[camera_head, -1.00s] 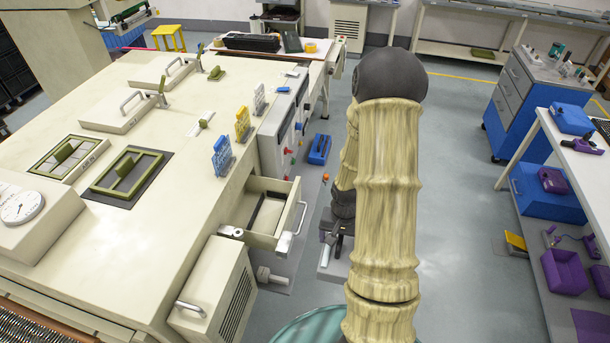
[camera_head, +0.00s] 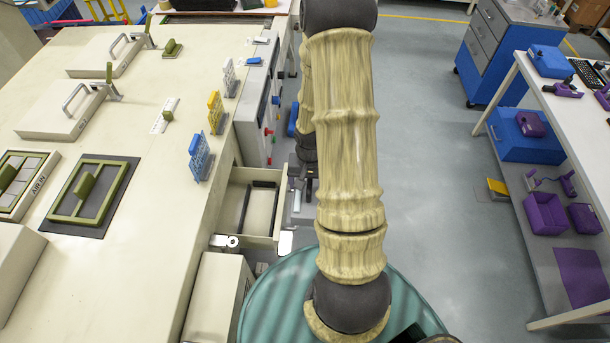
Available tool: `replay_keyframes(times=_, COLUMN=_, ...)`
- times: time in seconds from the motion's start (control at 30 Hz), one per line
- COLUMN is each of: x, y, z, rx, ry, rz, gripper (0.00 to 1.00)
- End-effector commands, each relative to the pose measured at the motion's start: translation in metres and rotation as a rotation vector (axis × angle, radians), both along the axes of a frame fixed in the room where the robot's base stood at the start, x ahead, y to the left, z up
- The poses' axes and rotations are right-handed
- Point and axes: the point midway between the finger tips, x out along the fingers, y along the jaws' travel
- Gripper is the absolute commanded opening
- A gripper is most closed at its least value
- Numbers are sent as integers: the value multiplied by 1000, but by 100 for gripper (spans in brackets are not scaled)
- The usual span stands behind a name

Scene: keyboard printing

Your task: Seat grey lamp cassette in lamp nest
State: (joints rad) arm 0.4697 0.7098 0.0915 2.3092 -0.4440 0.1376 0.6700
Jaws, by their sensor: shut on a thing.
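My gripper (camera_head: 297,190) is small in the head view, just right of the open drawer, and mostly hidden behind my own arm. Its fingers are hard to make out. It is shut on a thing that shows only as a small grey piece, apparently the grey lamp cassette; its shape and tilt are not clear. The cream drawer (camera_head: 231,222) stands open from the side of the big cream machine, with dark rails or bars inside it. I cannot tell whether this drawer holds the lamp nest, and no nest shows clearly. Contact between gripper and drawer cannot be told.
The machine's top (camera_head: 120,235) carries green-framed pads (camera_head: 94,193), lidded plates and blue and yellow racks (camera_head: 199,157). A white table (camera_head: 560,105) with purple bins (camera_head: 547,212) is at right. The floor between is clear.

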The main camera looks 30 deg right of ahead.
Motion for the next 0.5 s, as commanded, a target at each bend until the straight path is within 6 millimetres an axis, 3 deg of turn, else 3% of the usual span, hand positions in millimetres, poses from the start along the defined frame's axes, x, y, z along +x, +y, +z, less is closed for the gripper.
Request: replay_keyframes(times=0.5, x=5, y=6, z=0, rx=0, ry=-2, rz=2, gripper=27)
